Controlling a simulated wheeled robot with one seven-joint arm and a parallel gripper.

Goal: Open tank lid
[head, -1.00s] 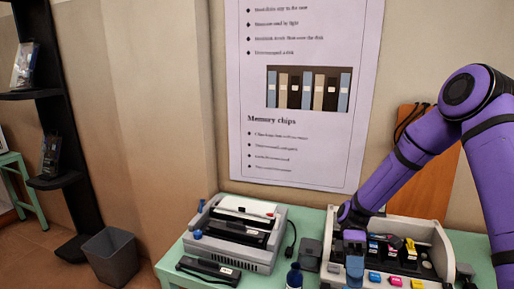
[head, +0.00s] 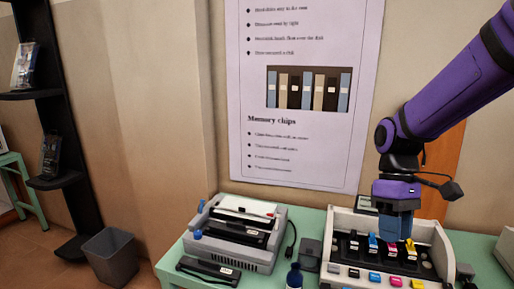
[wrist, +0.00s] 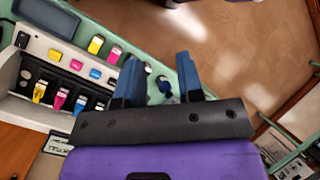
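An ink-tank unit (head: 345,222) in a pale housing stands on the green table. Its tray holds a row of tanks with black, cyan (head: 372,242), magenta (head: 392,249) and yellow (head: 410,246) tabs. Small coloured lids or buttons, including blue (head: 374,277) and pink (head: 396,281), line its front. My gripper (head: 397,232) points down above the unit's right part, hiding some of its back. In the wrist view my gripper (wrist: 160,75) has its two blue fingers apart with nothing between them. The unit (wrist: 45,118) lies left of the fingers there; contact is not visible.
A grey binding-type machine (head: 235,238) and a black device (head: 208,270) stand to the left on the table. A dark blue bottle (head: 293,277) and a small dark box (head: 311,254) sit between. A bin (head: 110,257) is on the floor. A poster hangs behind.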

